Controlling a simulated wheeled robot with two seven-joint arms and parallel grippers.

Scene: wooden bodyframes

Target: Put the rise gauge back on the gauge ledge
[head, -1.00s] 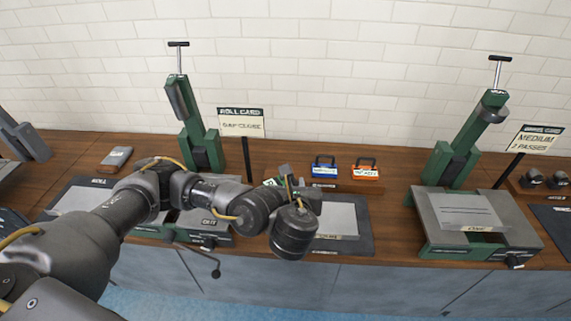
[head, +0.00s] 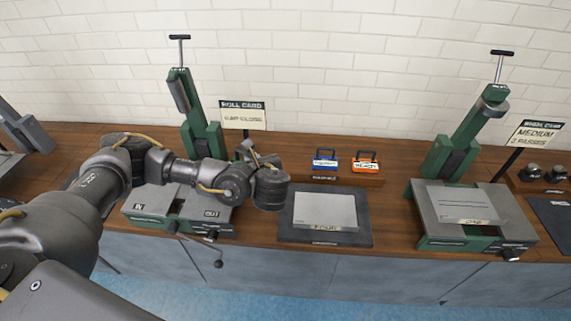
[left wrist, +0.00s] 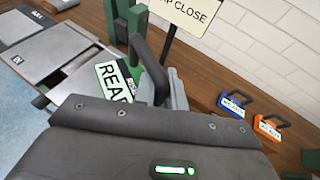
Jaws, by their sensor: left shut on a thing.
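My left gripper (head: 258,155) is shut on a green gauge with a black handle. In the left wrist view the gauge (left wrist: 118,82) shows a white label starting "READ", with its black handle (left wrist: 150,65) at the grey fingers; the rest is hidden by the gripper. It is held above the bench, between the left press and the ledge. The wooden gauge ledge (head: 345,181) carries a blue gauge (head: 325,164) and an orange gauge (head: 366,165), which also show in the left wrist view (left wrist: 234,104) (left wrist: 270,128). My right gripper is out of view.
A green press (head: 200,130) with a grey bed stands left, beside a "roll card" sign (head: 243,114). A second press (head: 460,140) stands right. A dark mat (head: 362,232) with a grey plate (head: 325,208) lies in front of the ledge. A tiled wall rises behind.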

